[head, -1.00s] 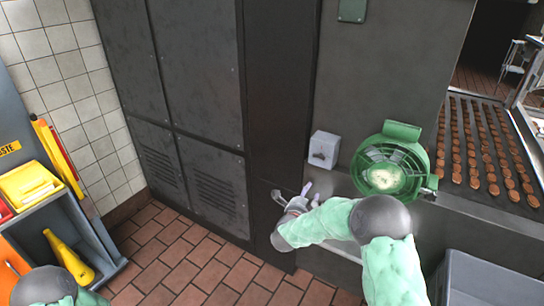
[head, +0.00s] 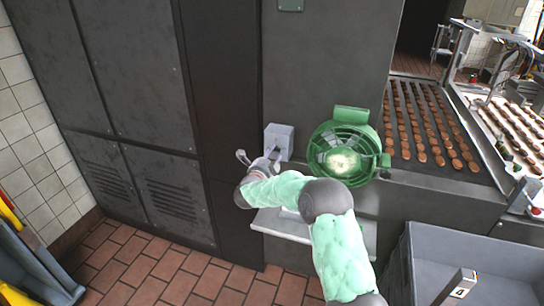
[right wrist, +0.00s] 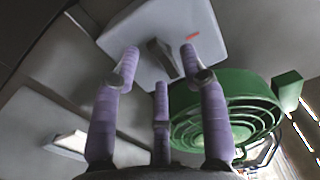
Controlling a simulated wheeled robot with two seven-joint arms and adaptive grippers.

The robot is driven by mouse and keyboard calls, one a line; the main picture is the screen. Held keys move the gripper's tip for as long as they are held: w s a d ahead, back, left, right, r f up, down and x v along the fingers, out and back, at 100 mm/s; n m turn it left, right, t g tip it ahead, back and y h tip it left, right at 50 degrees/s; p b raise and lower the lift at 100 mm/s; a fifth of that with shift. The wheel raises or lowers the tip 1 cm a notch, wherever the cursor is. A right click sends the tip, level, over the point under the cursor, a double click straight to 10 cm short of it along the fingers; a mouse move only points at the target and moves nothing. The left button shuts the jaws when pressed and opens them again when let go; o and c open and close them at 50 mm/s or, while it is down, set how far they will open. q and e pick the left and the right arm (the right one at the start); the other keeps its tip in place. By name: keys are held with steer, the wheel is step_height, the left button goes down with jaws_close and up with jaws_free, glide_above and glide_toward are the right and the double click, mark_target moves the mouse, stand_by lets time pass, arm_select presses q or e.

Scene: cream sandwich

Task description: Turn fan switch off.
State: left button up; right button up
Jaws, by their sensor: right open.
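The light grey switch box (head: 279,138) is mounted on the dark wall, just left of the green fan (head: 343,152). In the right wrist view the box (right wrist: 190,28) fills the top middle, with a dark switch lever (right wrist: 163,57) on its face. My right gripper (head: 262,157) is just below and left of the box in the head view. Its purple fingers (right wrist: 160,55) are spread and empty, with the lever between the two upper tips. I cannot tell whether they touch it. The fan (right wrist: 232,108) is also in the right wrist view. My left gripper is out of view.
A pale shelf (head: 285,227) juts out below my right forearm. A grey bin (head: 470,262) stands at bottom right. A conveyor with rows of brown biscuits (head: 430,125) runs behind the fan. Dark cabinets (head: 130,100) stand at left; tiled floor is free below them.

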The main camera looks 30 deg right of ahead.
steer(key=shift+w+d, duration=0.15)
steer(key=shift+d, duration=0.15)
jaws_close()
